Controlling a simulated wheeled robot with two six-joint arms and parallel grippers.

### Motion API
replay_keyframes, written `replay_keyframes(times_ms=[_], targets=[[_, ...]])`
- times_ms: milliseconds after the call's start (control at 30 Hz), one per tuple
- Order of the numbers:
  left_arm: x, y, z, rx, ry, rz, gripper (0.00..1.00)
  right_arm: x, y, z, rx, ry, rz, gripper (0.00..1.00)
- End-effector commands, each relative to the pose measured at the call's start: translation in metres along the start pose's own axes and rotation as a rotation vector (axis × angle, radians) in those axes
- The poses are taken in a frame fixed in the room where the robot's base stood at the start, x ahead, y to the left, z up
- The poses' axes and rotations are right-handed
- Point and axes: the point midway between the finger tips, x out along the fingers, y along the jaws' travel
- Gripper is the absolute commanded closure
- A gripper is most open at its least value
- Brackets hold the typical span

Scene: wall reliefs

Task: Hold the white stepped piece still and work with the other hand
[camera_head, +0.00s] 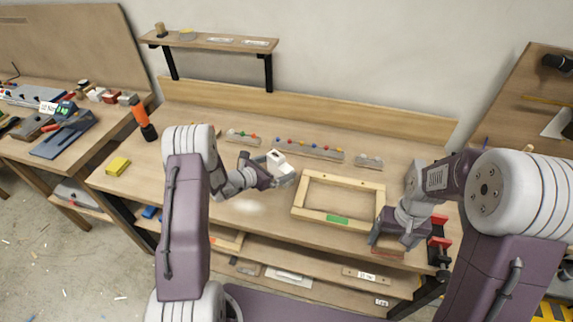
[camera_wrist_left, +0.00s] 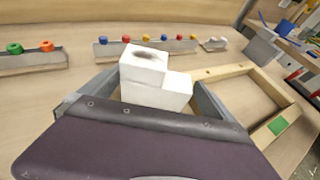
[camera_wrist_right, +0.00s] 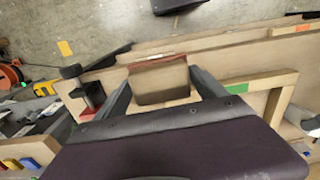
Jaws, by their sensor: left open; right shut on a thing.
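The white stepped piece (camera_head: 277,162) is near the middle of the bench, at my left gripper (camera_head: 279,172). In the left wrist view the white stepped piece (camera_wrist_left: 155,82) stands between the two open fingers, with a dark smudge on its top; its lower part is hidden by the gripper body. I cannot tell whether a finger touches it. My right gripper (camera_head: 386,246) is at the bench's front right, beside the wooden frame (camera_head: 298,196). In the right wrist view it is shut on a tan block (camera_wrist_right: 160,84) with a reddish-brown edge.
Racks with small coloured knobs (camera_head: 310,149) stand along the back of the bench. A yellow block (camera_head: 118,166) and an orange-and-black tool (camera_head: 144,118) are at left. A red-and-black clamp (camera_head: 438,240) is at the right edge. A shelf (camera_head: 210,41) hangs above.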

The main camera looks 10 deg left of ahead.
Motion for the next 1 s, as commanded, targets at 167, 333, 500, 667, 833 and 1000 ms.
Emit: replay_keyframes(times_ms=[167,333,500,667,833,1000], targets=[[0.033,0.000,0.000,0.001,0.001,-0.001,0.00,-0.003,0.000,0.000,0.000,0.000,0.000,0.62],[0.049,0.000,0.000,0.000,0.001,0.000,0.00,-0.003,0.000,0.000,0.000,0.000,0.000,0.62],[0.051,0.000,0.000,-0.001,0.000,0.001,0.00,-0.003,0.000,0.000,0.000,0.000,0.000,0.62],[0.051,0.000,0.000,-0.001,0.000,0.001,0.14,-0.003,0.000,0.000,0.000,0.000,0.000,0.62],[0.050,0.000,0.000,0.000,0.000,0.001,0.59,-0.003,0.000,0.000,0.000,0.000,0.000,0.62],[0.050,0.000,0.000,0.000,0.000,0.001,0.57,-0.003,0.000,0.000,0.000,0.000,0.000,0.62]])
